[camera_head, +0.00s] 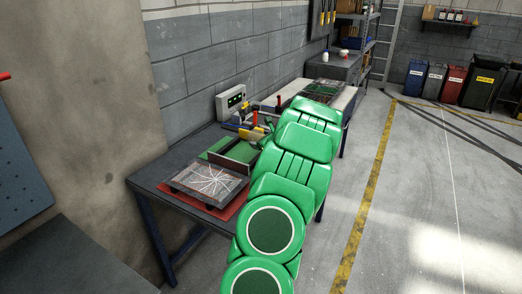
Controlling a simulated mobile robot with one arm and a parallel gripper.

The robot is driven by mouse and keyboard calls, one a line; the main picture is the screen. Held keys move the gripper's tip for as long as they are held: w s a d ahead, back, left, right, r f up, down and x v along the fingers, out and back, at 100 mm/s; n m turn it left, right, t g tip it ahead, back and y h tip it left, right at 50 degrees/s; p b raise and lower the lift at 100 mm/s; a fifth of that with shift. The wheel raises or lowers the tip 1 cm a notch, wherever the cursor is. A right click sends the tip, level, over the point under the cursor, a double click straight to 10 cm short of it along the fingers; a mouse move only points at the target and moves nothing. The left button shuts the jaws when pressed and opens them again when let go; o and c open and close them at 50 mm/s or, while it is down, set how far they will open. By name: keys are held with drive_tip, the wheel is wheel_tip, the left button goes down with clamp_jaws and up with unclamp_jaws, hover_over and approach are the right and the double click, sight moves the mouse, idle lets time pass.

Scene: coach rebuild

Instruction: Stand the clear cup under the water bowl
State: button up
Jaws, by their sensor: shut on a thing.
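My green arm reaches from the bottom centre up and away over the workbench (150,183). I cannot make out my gripper; the arm's own links cover the place where its end would be. I cannot pick out the clear cup or the water bowl in this view. They may be hidden behind the arm or too small to tell.
On the bench, a dark framed plate with white lines (208,181) lies on a red mat (222,212). Behind it are a green block (240,151), a grey box with a green display (231,102) and a red upright piece (255,118). Floor on the right is clear.

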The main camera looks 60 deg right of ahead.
drive_tip(key=shift+w+d+f, duration=0.25)
drive_tip(key=shift+d+f, duration=0.15)
drive_tip(key=shift+f, duration=0.2)
drive_tip(key=shift+w+d+f, duration=0.3)
drive_tip(key=shift+d+f, duration=0.15)
drive_tip(key=shift+f, duration=0.15)
drive_tip(key=shift+w+d+f, duration=0.25)
drive_tip(key=shift+d+f, duration=0.15)
drive_tip(key=shift+f, duration=0.2)
wheel_tip(320, 180, down, 2)
drive_tip(key=shift+f, duration=0.5)
drive_tip(key=shift+f, duration=0.15)
drive_tip(key=o, duration=1.1)
drive_tip(key=shift+c, duration=0.2)
drive_tip(key=shift+s+a+r, duration=0.25)
drive_tip(key=shift+s+r, duration=0.25)
drive_tip(key=shift+s, duration=0.2)
drive_tip(key=v, duration=1)
drive_tip(key=shift+a, duration=0.2)
